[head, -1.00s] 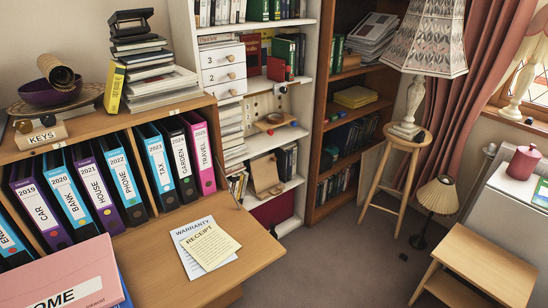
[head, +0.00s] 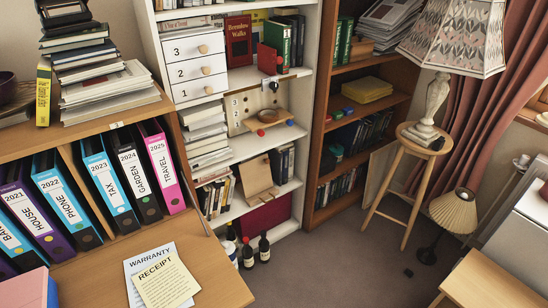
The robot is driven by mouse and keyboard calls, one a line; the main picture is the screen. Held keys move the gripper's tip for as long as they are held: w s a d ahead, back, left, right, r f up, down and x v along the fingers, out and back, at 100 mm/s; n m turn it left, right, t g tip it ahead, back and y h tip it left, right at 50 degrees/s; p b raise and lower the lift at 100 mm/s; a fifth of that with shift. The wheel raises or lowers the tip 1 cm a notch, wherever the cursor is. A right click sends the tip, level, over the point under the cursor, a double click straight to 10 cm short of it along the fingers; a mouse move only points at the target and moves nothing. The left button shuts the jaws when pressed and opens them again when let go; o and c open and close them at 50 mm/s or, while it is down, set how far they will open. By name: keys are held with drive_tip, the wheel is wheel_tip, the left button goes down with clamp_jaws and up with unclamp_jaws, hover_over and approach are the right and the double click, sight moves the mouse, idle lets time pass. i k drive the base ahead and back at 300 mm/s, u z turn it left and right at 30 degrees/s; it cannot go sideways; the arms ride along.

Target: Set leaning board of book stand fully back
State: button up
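A light wooden stand (head: 258,174) sits on a lower shelf of the white bookcase. It looks like the book stand. Its board leans at a slant, with a lip or base piece at its foot. The exact angle of the board is too small to tell, and its back is hidden. It holds no book that I can see. My gripper is not in view.
Books (head: 285,162) stand right of the stand, and more books (head: 217,190) stand left. A pegboard-like piece (head: 252,104) with a small ledge is on the shelf above. The desk flap (head: 205,285) juts out in front. Dark bottles (head: 264,248) stand on the floor before the bookcase.

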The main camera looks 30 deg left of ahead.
sight(255, 174)
drive_tip(key=z, duration=0.05)
drive_tip(key=i, duration=1.2)
drive_tip(key=u, duration=0.05)
drive_tip(key=k, duration=0.2)
drive_tip(key=u, duration=3.3)
